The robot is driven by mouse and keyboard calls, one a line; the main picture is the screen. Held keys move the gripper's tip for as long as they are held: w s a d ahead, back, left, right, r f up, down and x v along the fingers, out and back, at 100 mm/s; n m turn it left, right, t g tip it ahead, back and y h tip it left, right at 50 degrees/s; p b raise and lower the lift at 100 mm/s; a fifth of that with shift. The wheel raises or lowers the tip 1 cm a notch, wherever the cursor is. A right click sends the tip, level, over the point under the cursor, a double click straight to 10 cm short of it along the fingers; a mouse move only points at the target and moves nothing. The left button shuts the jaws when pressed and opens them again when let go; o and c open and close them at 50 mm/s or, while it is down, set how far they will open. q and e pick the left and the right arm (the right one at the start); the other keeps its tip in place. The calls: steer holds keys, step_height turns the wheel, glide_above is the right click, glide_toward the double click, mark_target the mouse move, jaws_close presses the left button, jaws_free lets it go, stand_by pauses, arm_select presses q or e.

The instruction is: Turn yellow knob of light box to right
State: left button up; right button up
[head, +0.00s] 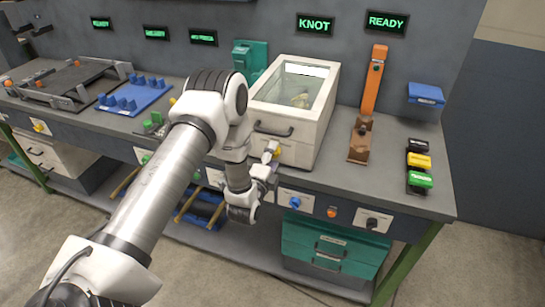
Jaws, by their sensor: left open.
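The light box (319,118) is a cream box with a glass top and a dark handle on its front, standing on the bench in the middle of the head view. A yellow knob (278,152) shows low on its front, right of the handle. My left gripper (271,151) is at this knob, with its open fingers close around or beside it. I cannot tell whether they touch it. The gripper partly hides the knob, so its pointer direction cannot be read. My right gripper is not in view.
An orange post (373,82) stands right of the box, and black, yellow and green blocks (419,161) lie further right. A blue knob (295,202) and a black knob (371,223) are on the bench's front edge. A blue tray (135,97) is at left.

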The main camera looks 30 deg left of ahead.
arm_select(q)
steer(key=v, duration=0.7)
steer(key=shift+s, duration=0.2)
steer(key=shift+d, duration=0.1)
